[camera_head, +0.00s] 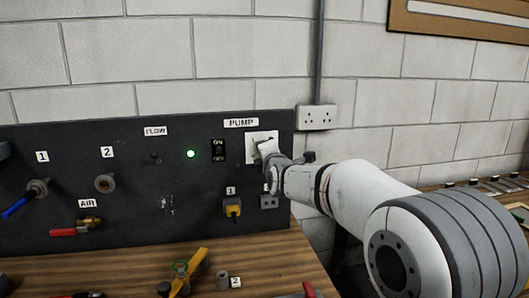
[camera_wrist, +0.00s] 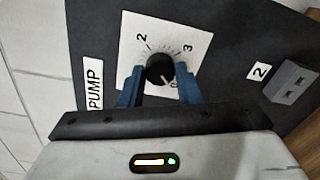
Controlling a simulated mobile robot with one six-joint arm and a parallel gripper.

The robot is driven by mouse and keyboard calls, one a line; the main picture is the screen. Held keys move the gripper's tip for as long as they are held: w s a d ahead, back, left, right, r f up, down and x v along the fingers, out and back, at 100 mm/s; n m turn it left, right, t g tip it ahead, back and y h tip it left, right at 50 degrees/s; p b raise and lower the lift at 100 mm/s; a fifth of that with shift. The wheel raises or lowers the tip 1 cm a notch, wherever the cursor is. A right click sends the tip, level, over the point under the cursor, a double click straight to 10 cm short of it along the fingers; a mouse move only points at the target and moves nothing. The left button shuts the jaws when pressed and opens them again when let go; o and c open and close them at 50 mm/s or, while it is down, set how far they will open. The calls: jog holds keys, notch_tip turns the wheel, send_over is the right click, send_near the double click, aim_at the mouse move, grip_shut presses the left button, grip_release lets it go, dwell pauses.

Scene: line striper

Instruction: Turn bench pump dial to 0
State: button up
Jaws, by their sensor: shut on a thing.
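The pump dial is a round black knob (camera_wrist: 160,70) on a white scale plate (camera_wrist: 187,35) in the wrist view. The marks 2, 3 and part of a 0 show; any 1 is hidden. The knob's white pointer line slants down and right, close to the 0. My gripper (camera_wrist: 159,76) has its two blue fingers shut on the knob, one on each side. In the head view, my gripper (camera_head: 266,150) covers the knob, and only the plate (camera_head: 252,140) shows beneath the PUMP label (camera_head: 241,122).
A black on/off switch (camera_head: 218,150) and a lit green lamp (camera_head: 191,154) are left of the dial. A yellow plug (camera_head: 232,208) sits below it. The dark panel (camera_head: 130,215) also carries a blue-handled valve (camera_head: 28,197) and a red-handled valve (camera_head: 78,230). A wooden bench (camera_head: 130,268) runs below.

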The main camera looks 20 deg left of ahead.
jog(key=shift+a+f, duration=0.1)
jog(key=shift+f, duration=0.05)
jog(key=o, duration=1)
jog(key=shift+s, duration=0.1)
jog(key=b+v, duration=0.1)
jog(key=v, duration=0.6)
jog(key=shift+s+d, duration=0.25)
jog(key=shift+s, duration=0.05)
